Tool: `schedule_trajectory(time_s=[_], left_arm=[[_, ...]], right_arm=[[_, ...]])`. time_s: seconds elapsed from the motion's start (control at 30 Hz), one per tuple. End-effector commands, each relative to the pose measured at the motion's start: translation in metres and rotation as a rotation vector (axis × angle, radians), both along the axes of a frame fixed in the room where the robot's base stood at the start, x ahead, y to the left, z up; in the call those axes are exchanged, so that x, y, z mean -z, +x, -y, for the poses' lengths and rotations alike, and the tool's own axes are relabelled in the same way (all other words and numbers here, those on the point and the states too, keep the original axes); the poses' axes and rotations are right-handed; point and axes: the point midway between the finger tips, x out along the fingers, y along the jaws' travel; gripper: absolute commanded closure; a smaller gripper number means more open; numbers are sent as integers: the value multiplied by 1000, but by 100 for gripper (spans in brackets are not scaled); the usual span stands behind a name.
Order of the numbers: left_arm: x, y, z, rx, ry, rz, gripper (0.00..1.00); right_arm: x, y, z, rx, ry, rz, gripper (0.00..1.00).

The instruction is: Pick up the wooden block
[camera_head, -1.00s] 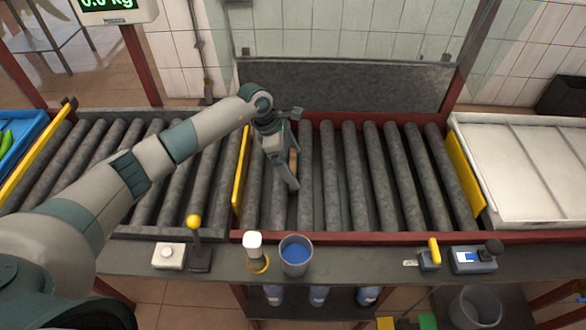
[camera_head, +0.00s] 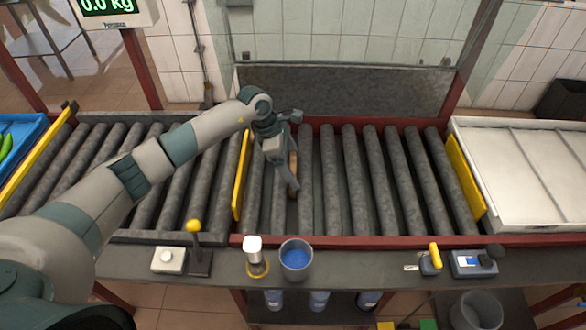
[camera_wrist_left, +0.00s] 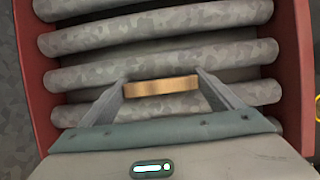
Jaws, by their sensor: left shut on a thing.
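The wooden block (camera_wrist_left: 161,86) is a tan, narrow bar between the two fingers of my left gripper in the left wrist view, with a finger at each end. In the head view a sliver of the block (camera_head: 293,163) shows beside the fingers, partly hidden by them. My left gripper (camera_head: 292,180) is shut on the block over the rollers just right of the left yellow bar. Its fingers also show in the left wrist view (camera_wrist_left: 160,88). I cannot tell whether the block touches the rollers. My right gripper is not in view.
Grey rollers (camera_head: 365,185) in a red frame lie below, with yellow bars (camera_head: 242,175) at both ends. A blue-filled cup (camera_head: 296,260), a white-topped item (camera_head: 253,250) and a yellow-knobbed lever (camera_head: 195,240) stand on the front ledge. A white tray (camera_head: 520,170) is at right.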

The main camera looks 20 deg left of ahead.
Motion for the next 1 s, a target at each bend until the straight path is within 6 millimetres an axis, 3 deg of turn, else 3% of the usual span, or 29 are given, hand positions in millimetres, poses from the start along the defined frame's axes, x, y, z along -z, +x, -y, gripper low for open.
schedule_trajectory(time_s=[0.17,0.6,1.0], left_arm=[[-17,1,-1,1,1,5,38],[-84,1,-1,1,1,3,38],[-96,0,0,0,1,0,38]], right_arm=[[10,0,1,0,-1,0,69],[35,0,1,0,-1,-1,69],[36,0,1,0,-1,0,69]])
